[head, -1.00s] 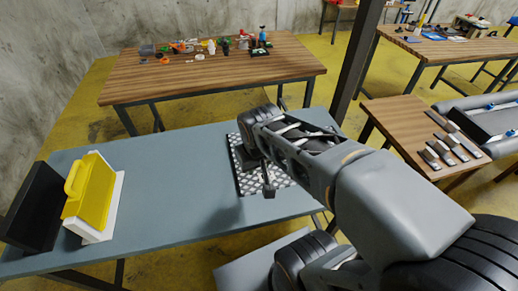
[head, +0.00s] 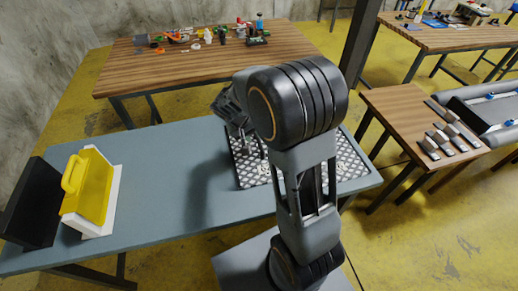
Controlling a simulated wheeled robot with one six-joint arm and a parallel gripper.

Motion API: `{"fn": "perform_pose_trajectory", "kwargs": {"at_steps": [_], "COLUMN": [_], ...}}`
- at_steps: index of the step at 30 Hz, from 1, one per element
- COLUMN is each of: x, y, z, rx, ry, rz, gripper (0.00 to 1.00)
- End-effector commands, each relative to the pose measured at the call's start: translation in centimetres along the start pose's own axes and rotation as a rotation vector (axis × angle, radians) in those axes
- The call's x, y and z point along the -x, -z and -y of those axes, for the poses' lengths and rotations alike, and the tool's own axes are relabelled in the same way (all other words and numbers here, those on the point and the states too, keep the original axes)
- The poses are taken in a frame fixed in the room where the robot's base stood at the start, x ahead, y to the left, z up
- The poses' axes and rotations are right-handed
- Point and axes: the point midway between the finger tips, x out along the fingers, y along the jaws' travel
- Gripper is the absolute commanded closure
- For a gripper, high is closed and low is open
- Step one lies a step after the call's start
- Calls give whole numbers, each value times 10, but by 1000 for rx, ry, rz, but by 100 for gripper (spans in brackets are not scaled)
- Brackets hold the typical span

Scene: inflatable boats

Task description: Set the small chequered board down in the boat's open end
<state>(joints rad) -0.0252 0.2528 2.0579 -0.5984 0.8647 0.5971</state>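The small chequered board (head: 247,172), patterned in black and pale grey, lies on the grey table (head: 165,180). My arm crosses in front of its middle, and its right part shows past the arm. My gripper (head: 247,147) is at the board's left part, pointing down over it. Its fingers are small and partly hidden by my arm, so I cannot tell whether they are open or touch the board. The boat (head: 508,138), with grey inflated tubes and a dark inside, is cut off at the right edge.
A yellow-handled block (head: 90,190) and a black panel (head: 30,205) stand at the grey table's left end. A wooden table (head: 400,105) with several metal tools lies between board and boat. A dark post (head: 358,45) rises behind. The grey table's middle is clear.

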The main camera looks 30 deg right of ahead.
Motion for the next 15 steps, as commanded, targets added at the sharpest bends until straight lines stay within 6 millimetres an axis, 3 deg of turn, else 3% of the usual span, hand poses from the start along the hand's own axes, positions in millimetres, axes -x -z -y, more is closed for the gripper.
{"fn": "perform_pose_trajectory", "kwargs": {"at_steps": [10, 15], "x": [-25, -48], "y": [0, 0], "z": [0, 1], "rx": [1, 2], "ry": [1, 1], "rz": [2, 4], "gripper": [70, 70]}}
